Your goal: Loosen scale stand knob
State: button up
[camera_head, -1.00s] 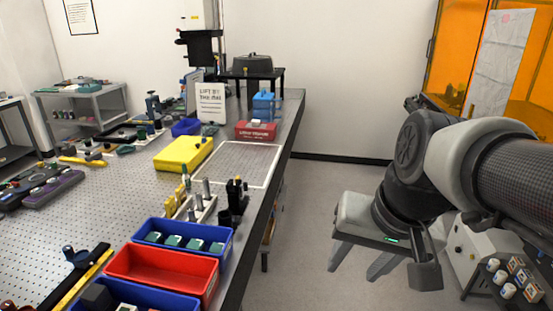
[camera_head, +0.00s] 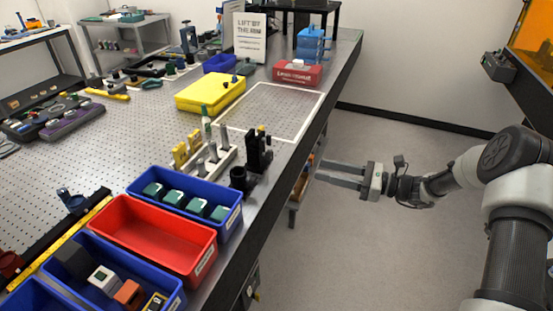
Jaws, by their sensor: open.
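A long yellow scale (camera_head: 58,246) lies along a black rail at the lower left of the table. A dark blue fitting (camera_head: 72,200) stands beside the rail's upper end; I cannot tell whether it is the stand's knob. No part is clearly recognisable as the scale stand knob. My gripper (camera_head: 320,171) is open and empty, with its two fingers pointing left. It is off the table's right edge, over the floor side, well apart from the scale and rail.
The perforated table (camera_head: 90,165) has a long right edge between my gripper and its contents. Blue bins (camera_head: 185,205) and a red bin (camera_head: 155,238) stand in front. Black posts (camera_head: 258,150) stand near the edge. A white-outlined area (camera_head: 270,110) is clear.

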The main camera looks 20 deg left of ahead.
send_near(271, 156)
jog(key=shift+m, duration=0.4)
jog(key=a, duration=0.6)
jog(key=w+a, duration=0.1)
jog(key=a, duration=0.2)
jog(key=shift+f+p, duration=0.2)
jog(key=shift+p, duration=0.1)
jog(key=c, duration=1)
jog(key=shift+c, duration=0.2)
